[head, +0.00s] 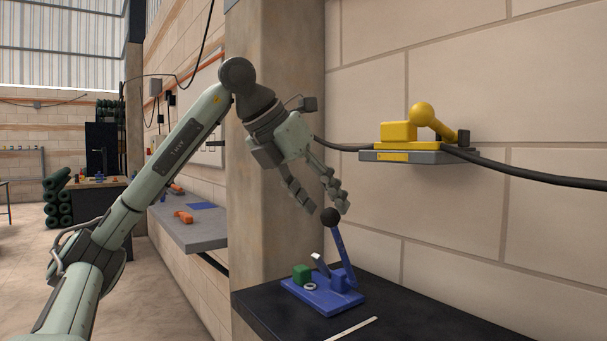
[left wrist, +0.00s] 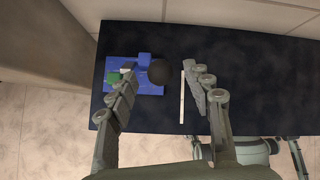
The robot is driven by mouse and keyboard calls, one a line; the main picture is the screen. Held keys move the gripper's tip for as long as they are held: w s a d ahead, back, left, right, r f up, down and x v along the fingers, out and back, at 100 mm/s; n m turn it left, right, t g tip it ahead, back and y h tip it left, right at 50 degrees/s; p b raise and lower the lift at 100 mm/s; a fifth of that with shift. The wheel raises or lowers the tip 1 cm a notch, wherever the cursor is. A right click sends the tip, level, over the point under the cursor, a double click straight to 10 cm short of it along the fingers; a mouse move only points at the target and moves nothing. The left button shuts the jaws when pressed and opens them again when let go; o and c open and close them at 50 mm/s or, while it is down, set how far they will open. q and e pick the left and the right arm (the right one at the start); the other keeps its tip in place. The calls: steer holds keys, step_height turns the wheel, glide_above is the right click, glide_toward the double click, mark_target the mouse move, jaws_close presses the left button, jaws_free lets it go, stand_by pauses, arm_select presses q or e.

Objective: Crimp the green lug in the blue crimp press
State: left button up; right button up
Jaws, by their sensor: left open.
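The blue crimp press (head: 322,297) sits on a dark bench top. Its blue lever stands up, leaning slightly left, and ends in a black ball knob (head: 330,215). A green block (head: 302,273), perhaps the green lug, sits on the left of the press base beside a small pale ring (head: 311,286). My left gripper (head: 325,207) is open, fingers pointing down just above the knob. In the left wrist view, the knob (left wrist: 161,72) shows between the open fingertips (left wrist: 163,80), and the green block (left wrist: 113,78) is partly behind a finger. Contact with the knob cannot be told. My right gripper is not seen.
A pale strip (head: 350,328) lies on the dark bench (head: 420,318) in front of the press. A yellow device (head: 398,132) with a black cable sits on a wall shelf to the right. A concrete pillar (head: 262,220) stands close behind my left gripper.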

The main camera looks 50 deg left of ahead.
arm_select(q)
steer(key=v, duration=0.7)
steer(key=shift+s+r, duration=0.25)
steer(key=shift+r, duration=0.1)
stand_by(0.4)
